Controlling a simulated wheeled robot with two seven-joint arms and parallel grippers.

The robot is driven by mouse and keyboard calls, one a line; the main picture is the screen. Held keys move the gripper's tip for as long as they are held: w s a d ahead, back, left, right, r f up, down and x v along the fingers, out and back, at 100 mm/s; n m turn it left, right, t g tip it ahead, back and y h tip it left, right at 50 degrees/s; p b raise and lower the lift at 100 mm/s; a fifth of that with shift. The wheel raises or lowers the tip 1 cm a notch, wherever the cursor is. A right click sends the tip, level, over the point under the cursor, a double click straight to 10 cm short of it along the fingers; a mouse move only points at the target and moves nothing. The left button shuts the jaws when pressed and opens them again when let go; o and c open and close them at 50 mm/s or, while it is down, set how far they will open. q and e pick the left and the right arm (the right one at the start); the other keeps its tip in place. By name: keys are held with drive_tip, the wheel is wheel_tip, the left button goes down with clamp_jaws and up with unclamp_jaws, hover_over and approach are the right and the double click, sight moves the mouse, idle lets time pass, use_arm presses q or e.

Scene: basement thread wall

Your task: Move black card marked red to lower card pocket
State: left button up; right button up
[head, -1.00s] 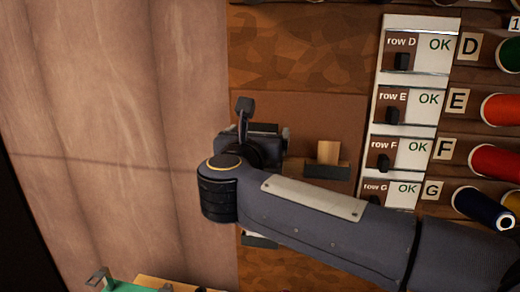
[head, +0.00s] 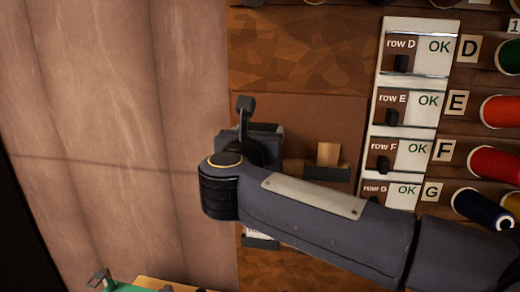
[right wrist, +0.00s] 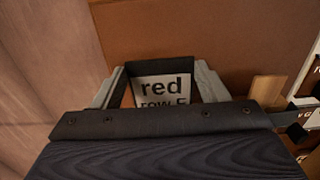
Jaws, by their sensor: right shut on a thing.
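The black card (right wrist: 128,75) has a white label reading "red" and a row line that is partly cut off. In the right wrist view it sits between the fingers of my right gripper (right wrist: 165,88), which is shut on it. In the head view my right gripper (head: 264,140) is in front of the brown board, and my own wrist hides most of the card. A dark pocket with a bit of white label (head: 260,241) shows below my forearm, mostly covered; I cannot tell its full shape. My left gripper is not in view.
A dark holder (head: 326,172) with a tan piece (head: 328,154) is right of the gripper. A white row panel (head: 416,95) with OK labels and black tabs stands further right, beside thread spools (head: 495,160). A green item (head: 125,287) is at bottom left.

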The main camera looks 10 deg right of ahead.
wheel_tip(320, 180, up, 5)
drive_tip(key=p, duration=0.2)
drive_tip(key=shift+f+p, duration=0.2)
drive_tip(key=shift+p, duration=0.1)
idle(1.0)
